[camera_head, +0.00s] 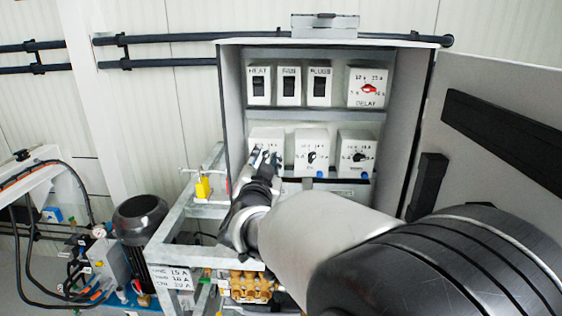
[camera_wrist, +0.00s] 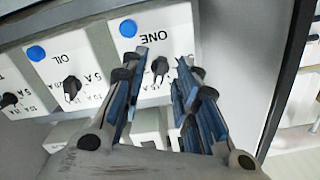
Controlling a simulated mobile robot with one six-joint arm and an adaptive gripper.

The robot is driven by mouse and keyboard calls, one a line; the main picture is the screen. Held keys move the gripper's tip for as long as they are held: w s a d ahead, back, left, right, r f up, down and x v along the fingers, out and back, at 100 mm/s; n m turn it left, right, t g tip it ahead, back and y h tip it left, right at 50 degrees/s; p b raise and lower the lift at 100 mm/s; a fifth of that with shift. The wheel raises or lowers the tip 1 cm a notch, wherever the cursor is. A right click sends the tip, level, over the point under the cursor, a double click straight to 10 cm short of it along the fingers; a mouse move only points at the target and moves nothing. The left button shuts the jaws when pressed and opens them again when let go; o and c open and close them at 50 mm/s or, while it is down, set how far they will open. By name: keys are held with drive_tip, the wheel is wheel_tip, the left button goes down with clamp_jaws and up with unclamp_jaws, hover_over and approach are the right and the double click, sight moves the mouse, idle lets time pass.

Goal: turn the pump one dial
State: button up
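The pump one dial is a small black knob (camera_wrist: 160,68) on a white box (camera_wrist: 172,35) marked ONE, seen upside down in the wrist view. In the head view that box (camera_head: 262,133) is leftmost on the cabinet's lower shelf, its knob hidden by my gripper (camera_head: 263,158). In the wrist view my gripper (camera_wrist: 163,58) is open, with one finger on each side of the knob. Gaps show between the knob and both fingers; contact is not visible.
The box marked OIL (camera_wrist: 80,48) and another dial box (camera_head: 357,152) stand beside it. Switches (camera_head: 289,86) and a DELAY dial (camera_head: 368,88) are above. The cabinet's side wall (camera_head: 236,110) is close on the left; its open door (camera_head: 500,135) is at right. A sign (camera_head: 172,277) lists amp values.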

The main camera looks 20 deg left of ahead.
drive_tip(key=v, duration=1.2)
drive_tip(key=shift+f, duration=0.1)
